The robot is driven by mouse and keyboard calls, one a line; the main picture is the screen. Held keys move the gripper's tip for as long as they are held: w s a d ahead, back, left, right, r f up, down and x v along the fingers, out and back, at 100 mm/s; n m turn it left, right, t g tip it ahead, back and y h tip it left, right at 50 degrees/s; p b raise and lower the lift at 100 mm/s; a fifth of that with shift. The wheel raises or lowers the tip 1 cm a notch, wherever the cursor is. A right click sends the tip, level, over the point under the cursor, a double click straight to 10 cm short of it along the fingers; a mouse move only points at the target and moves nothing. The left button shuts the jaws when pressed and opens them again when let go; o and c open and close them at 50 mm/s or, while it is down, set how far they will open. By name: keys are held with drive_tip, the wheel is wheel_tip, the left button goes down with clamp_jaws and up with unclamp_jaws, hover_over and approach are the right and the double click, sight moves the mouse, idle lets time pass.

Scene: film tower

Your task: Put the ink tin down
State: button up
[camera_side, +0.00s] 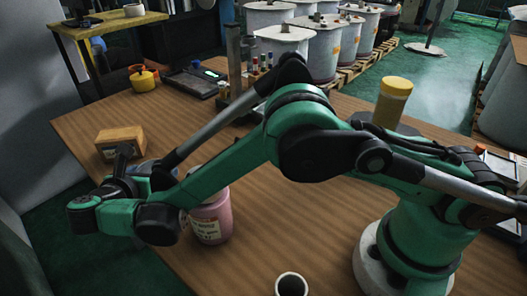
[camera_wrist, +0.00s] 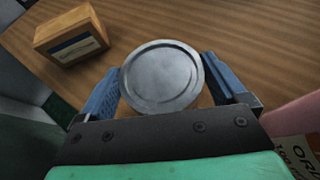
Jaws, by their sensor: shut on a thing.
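The ink tin (camera_wrist: 162,76) shows in the wrist view as a round grey metal lid with a raised rim. It sits between the two blue fingers of my gripper (camera_wrist: 160,66), which are shut on its sides. In the side view my gripper (camera_side: 142,168) is over the left part of the wooden table (camera_side: 290,215), and my arm hides most of the tin. I cannot tell whether the tin touches the table.
A wooden box with a label (camera_side: 120,142) stands close by, at the upper left in the wrist view (camera_wrist: 72,42). A pink jar (camera_side: 211,218) stands right of my gripper. A small dark-topped cup (camera_side: 291,285) is at the front. A yellow pot (camera_side: 144,78) is farther back.

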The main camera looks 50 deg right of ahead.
drive_tip(key=o, duration=1.3)
drive_tip(key=shift+f, duration=0.1)
